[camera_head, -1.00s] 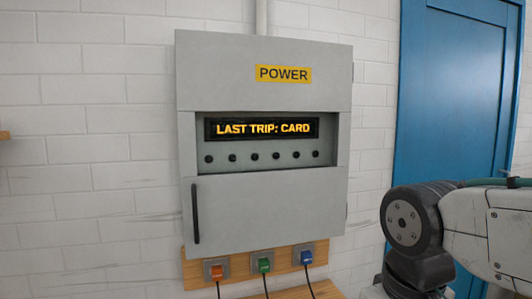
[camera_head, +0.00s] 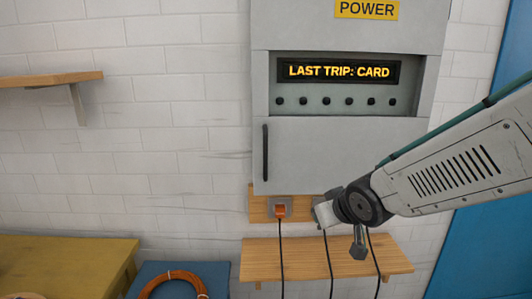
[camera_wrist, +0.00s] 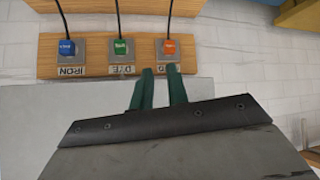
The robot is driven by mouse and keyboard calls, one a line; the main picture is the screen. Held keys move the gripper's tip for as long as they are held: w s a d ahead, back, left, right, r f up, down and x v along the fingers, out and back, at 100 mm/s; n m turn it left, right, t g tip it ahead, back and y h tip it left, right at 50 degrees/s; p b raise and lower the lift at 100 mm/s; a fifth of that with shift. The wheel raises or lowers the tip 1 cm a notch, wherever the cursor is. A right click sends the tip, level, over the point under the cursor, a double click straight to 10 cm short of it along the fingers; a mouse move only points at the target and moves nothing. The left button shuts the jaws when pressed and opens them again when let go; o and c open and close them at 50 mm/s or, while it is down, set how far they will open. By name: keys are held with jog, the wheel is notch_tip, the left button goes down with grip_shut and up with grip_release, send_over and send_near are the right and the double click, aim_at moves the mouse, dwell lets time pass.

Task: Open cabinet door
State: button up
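The grey power cabinet (camera_head: 345,35) hangs on the white brick wall in the head view. Its lower door (camera_head: 335,155) looks shut, with a black vertical handle (camera_head: 265,152) near its left edge. My wrist is in front of the cabinet's lower right area and hides part of the door and plug board. In the upside-down wrist view, my gripper (camera_wrist: 160,70) shows two dark green fingers with a gap between them. They hold nothing visible and point at the plug board; a pale grey panel (camera_wrist: 50,115), apparently the door, lies behind. The handle is not visible there.
A wooden plug board (camera_wrist: 90,72) carries orange (camera_wrist: 169,46), green (camera_wrist: 120,46) and blue (camera_wrist: 66,47) plugs with cords. A small wooden shelf (camera_head: 270,262) sits below. A yellow table (camera_head: 60,260) and blue surface (camera_head: 150,272) with an orange coil stand at lower left.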

jog(key=w+a+r+n+t+y, duration=0.1)
jog(key=w+a+r+t+y, duration=0.25)
jog(key=w+a, duration=0.2)
notch_tip(320, 180, up, 8)
jog(key=n+t+y, duration=0.1)
jog(key=t+y, duration=0.1)
jog(key=y, duration=0.2)
send_over(265, 176)
jog(key=shift+w+r, duration=0.15)
jog(key=shift+w, duration=0.2)
jog(key=shift+n, duration=0.3)
grip_shut()
